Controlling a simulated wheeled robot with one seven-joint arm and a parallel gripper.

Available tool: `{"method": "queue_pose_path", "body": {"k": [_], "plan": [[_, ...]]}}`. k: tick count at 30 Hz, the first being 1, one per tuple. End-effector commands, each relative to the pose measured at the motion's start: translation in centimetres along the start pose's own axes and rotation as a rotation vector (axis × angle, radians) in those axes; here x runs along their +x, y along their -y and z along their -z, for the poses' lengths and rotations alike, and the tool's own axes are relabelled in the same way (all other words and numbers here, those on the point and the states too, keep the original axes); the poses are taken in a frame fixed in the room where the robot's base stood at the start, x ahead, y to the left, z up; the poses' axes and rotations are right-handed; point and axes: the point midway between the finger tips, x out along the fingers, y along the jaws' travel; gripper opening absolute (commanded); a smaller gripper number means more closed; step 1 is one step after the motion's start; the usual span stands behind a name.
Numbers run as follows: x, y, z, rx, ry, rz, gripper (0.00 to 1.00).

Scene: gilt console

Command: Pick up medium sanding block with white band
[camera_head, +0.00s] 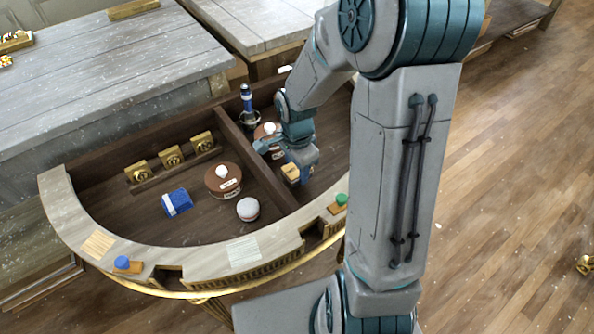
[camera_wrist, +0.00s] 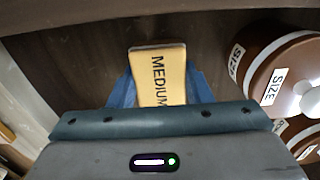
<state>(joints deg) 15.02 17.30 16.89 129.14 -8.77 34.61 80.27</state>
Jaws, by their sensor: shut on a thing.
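A tan block with the dark word MEDIUM on its face (camera_wrist: 158,75) is between the fingers of my gripper (camera_wrist: 160,90) in the wrist view. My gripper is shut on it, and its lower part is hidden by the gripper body. In the head view the tan block (camera_head: 290,172) shows at the end of my gripper (camera_head: 297,168), in the right compartment of the console (camera_head: 128,206). A blue block with a white band (camera_head: 177,202) lies in the left compartment, apart from my gripper.
A brown round lidded container (camera_head: 223,181) and a small white-topped jar (camera_head: 248,209) stand left of the wooden divider (camera_head: 262,165). Another brown lidded container (camera_head: 266,131) and a blue-topped bottle (camera_head: 247,98) stand behind my gripper. Gold plaques (camera_head: 171,158) line the left compartment's back.

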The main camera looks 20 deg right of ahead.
Motion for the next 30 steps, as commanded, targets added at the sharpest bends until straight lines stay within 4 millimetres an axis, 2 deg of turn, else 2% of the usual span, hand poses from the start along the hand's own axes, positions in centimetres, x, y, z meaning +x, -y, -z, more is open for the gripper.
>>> {"method": "queue_pose_path", "body": {"k": [3,15,21,30], "plan": [[-2.4,0.1,0.0,0.000,-0.003,0.006,0.19],[-7.2,-6.3,5.6,0.005,-0.002,0.003,0.19],[-8.5,-8.1,7.0,0.003,-0.001,0.002,0.19],[-9.0,-8.8,7.6,0.000,0.000,0.001,0.19]]}}
